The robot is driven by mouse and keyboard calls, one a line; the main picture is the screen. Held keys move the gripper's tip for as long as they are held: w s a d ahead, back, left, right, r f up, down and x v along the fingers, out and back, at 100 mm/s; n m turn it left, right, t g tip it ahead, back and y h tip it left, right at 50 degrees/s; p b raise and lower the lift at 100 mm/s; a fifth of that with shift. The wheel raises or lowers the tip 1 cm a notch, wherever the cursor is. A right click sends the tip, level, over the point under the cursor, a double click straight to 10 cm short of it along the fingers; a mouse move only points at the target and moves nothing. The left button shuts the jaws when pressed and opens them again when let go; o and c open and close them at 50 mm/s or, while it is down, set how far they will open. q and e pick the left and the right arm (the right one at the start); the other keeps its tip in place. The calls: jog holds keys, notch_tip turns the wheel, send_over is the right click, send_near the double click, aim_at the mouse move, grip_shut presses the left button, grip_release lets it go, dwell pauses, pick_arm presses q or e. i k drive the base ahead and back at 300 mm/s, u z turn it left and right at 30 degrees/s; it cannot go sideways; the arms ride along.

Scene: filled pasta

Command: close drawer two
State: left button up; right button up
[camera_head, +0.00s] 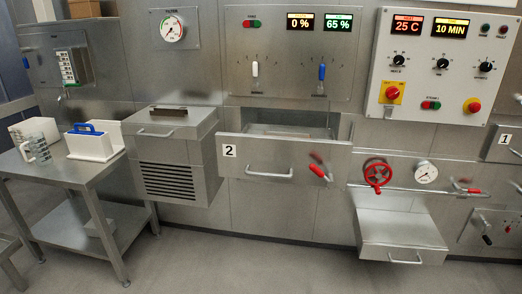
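Drawer two (250,158) is in the middle of the head view, with a white label "2" (230,151) at the left of its steel front. It stands pulled out from the wall, and the opening (290,130) shows above and behind its front. A bar handle (270,173) runs along the lower part of the front. A red-tipped lever (320,167) shows at the right end of the front; I cannot tell what it is fixed to. Neither of my grippers is in view.
A steel box with a vent (170,182) juts out left of the drawer. A red valve wheel (377,174) and a lower steel box (400,230) are to the right. A steel table (60,172) stands at the left. The floor (240,265) before the drawer is clear.

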aim_at(250, 154)
jog(key=z, duration=0.05)
jog(key=k, duration=0.3)
jog(key=u, duration=0.75)
jog(key=i, duration=0.85)
jog(key=z, duration=0.9)
